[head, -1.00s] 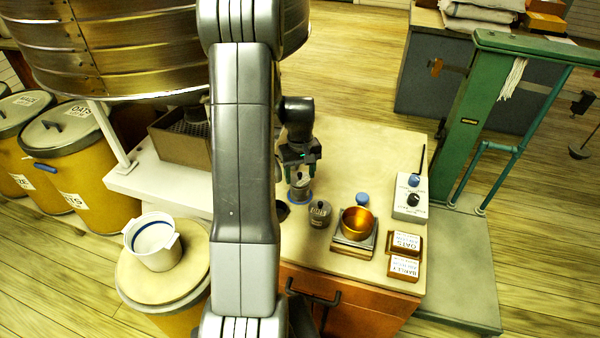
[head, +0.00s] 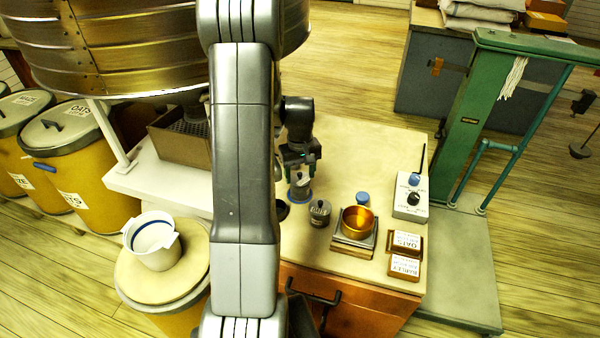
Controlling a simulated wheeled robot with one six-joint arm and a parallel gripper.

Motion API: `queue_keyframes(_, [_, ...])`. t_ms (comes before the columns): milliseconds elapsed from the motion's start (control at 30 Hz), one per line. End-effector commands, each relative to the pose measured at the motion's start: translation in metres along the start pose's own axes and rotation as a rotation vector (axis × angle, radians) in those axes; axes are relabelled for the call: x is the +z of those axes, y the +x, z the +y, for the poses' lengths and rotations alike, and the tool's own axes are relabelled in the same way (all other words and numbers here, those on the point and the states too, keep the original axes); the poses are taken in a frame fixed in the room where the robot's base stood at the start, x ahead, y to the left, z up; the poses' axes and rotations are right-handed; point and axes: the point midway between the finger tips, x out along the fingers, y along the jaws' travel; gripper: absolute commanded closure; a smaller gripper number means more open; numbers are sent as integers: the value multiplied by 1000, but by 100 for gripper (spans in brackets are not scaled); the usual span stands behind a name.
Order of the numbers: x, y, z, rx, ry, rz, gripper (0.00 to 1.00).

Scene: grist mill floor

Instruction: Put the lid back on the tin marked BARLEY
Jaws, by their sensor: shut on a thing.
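My gripper (head: 300,166) is over the bench top, right of my arm, pointing down. It is shut on a small grey piece with a blue rim (head: 300,195), which looks like a lid; the fingers partly hide it. I cannot tell whether it touches anything below. A small grey tin with a dark knobbed top (head: 320,212) stands just in front and to the right; its label is too small to read. A dark round thing (head: 282,210) is mostly hidden behind my arm. I cannot make out which tin is marked BARLEY.
A brass pan (head: 358,220) sits on a scale, with a blue knobbed thing (head: 362,198) behind it. OATS (head: 406,243) and BARLEY (head: 404,266) cards lie at the bench's front right. A grey control box (head: 410,198) stands behind them. The bench's back right is clear.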

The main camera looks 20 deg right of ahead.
Motion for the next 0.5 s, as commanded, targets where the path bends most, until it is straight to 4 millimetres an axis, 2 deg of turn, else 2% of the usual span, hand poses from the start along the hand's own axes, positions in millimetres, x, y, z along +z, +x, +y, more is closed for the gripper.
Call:
queue_keyframes(200, [0,0,0,0,0,0,64])
queue_keyframes(233, [0,0,0,0,0,0,41])
queue_keyframes(333, [0,0,0,0,0,0,21])
queue_keyframes(367, [0,0,0,0,0,0,17])
queue_keyframes(500, [0,0,0,0,0,0,17])
